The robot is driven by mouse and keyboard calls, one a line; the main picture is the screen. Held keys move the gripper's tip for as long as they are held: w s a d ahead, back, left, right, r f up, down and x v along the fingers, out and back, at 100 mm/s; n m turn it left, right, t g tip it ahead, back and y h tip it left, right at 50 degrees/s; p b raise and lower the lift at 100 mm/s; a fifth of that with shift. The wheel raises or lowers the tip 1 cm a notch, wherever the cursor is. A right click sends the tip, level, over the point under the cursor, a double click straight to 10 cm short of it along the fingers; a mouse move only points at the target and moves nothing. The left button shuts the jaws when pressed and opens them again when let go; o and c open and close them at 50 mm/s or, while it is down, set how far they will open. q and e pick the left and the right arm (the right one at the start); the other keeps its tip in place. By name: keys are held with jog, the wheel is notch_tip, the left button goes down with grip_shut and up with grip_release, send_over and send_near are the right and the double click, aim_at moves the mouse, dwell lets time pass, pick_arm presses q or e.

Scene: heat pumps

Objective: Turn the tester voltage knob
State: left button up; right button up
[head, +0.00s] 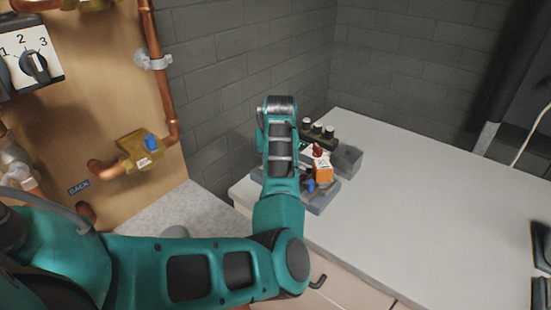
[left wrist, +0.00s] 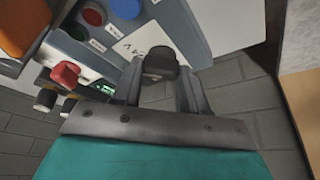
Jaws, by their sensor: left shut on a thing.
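The tester is a grey-blue box at the near left corner of the white table, partly hidden by my left arm in the head view; its grey edge (head: 322,203) shows. In the left wrist view its panel (left wrist: 182,18) carries a white label with "24 V" writing (left wrist: 143,42). A black knob (left wrist: 160,61) sits on the panel beside that label. My left gripper (left wrist: 162,76) is shut on this knob, one finger on each side. In the head view the left fingers are hidden behind the wrist. My right gripper is not in view.
An orange block (head: 322,170) and black cylinders (head: 317,129) stand by the tester. Copper pipes (head: 160,75) run at left.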

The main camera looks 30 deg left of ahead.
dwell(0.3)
pick_arm(q)
jog(key=o, duration=1.1)
jog(key=shift+c, duration=0.2)
jog(key=v, duration=1.3)
jog(key=shift+w, duration=0.1)
